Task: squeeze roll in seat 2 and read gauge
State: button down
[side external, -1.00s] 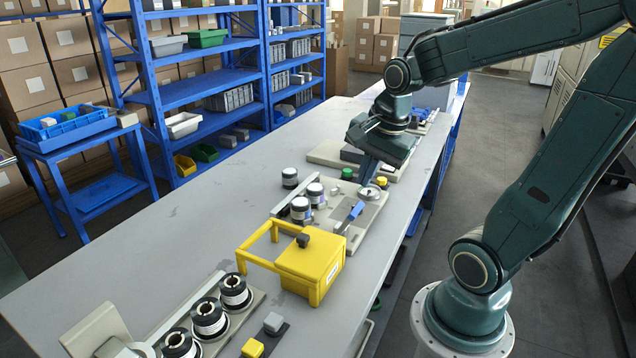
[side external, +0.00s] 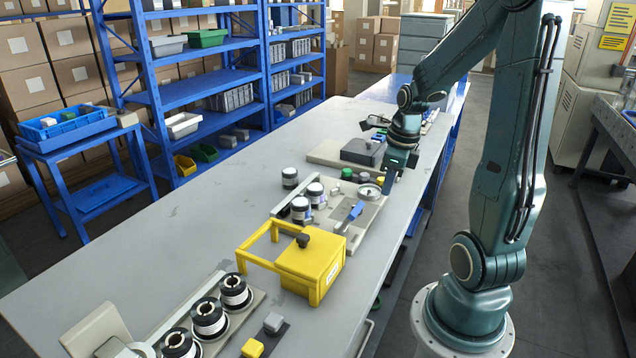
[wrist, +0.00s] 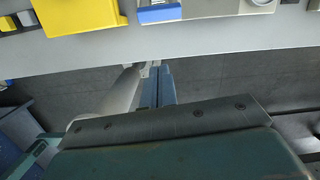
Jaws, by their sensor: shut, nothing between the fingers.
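In the side external view, black-and-white rolls stand in a front row on a beige base: a near roll (side external: 178,343), a middle roll (side external: 208,318) and a far roll (side external: 234,291). More rolls (side external: 316,194) stand by the beige plate (side external: 372,214) further back. I cannot tell which place is seat 2. A round dial (side external: 368,191), which looks like the gauge, sits on that plate; its reading is too small to make out. My gripper (side external: 388,187) is shut and empty, pointing down just right of the dial. Its closed fingers (wrist: 160,85) show in the wrist view, with no roll near them.
A yellow box (side external: 312,267) with a frame stands mid-table; it also shows in the wrist view (wrist: 78,14). A blue-handled lever (side external: 352,213) lies on the plate. Green (side external: 347,173) and yellow caps are near the dial.

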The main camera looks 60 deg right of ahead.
aim_at(349, 219)
jog(key=shift+s+d+f+m, duration=0.2)
jog(key=shift+d+f+m, duration=0.2)
jog(key=shift+m, duration=0.3)
jog(key=shift+f, duration=0.1)
jog(key=w+f, duration=0.5)
jog(key=f, duration=0.2)
jog(key=shift+f, duration=0.3)
dwell(0.5)
